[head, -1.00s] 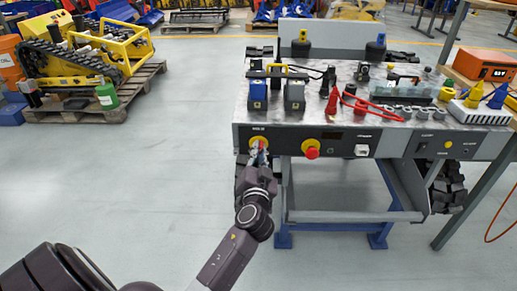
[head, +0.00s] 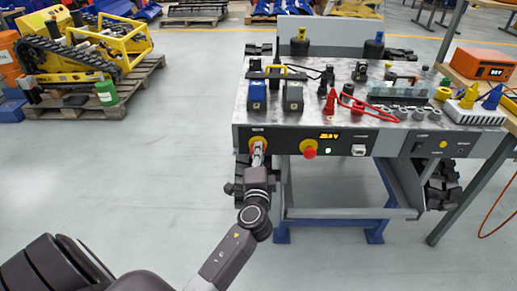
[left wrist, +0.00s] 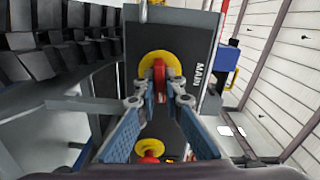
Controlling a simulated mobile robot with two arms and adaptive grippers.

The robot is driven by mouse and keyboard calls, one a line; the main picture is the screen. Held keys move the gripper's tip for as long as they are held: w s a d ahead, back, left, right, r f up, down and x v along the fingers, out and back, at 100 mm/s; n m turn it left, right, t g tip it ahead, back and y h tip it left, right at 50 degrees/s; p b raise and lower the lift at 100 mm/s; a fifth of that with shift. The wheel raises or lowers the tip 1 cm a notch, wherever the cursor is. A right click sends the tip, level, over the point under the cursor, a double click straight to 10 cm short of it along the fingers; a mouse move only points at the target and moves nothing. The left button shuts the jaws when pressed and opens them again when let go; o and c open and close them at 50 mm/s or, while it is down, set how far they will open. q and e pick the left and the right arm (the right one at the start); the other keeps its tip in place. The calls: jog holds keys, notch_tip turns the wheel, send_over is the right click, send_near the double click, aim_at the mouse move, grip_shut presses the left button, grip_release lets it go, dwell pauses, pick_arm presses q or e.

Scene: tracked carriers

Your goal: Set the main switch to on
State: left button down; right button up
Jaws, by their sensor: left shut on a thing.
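The main switch has a red handle on a round yellow plate (head: 258,140) at the left end of the carrier's front panel. In the left wrist view, the red handle (left wrist: 159,70) stands out from the yellow plate (left wrist: 147,58), beside the word MAIN. The handle lies along the line of the lettering. My left gripper (head: 258,153) is shut on the handle, with a fingertip on each side of it. On the panel, an orange display (head: 329,136) is lit and a small green lamp (head: 328,151) glows. My right gripper is out of view.
A red emergency button (head: 310,151) on yellow sits right of the switch, with a white socket (head: 359,150) beyond. Blue and grey connectors (head: 257,95) stand on the carrier top. A pallet (head: 95,105) with a yellow machine is at left. The floor between is clear.

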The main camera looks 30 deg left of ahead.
pick_arm(q)
jog(key=shift+m, duration=0.8)
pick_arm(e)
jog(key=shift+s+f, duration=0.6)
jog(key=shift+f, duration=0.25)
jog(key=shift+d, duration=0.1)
pick_arm(q)
jog(key=c, duration=2)
grip_release()
jog(key=shift+c, duration=0.2)
jog(key=v, duration=1.2)
jog(key=shift+f, duration=0.1)
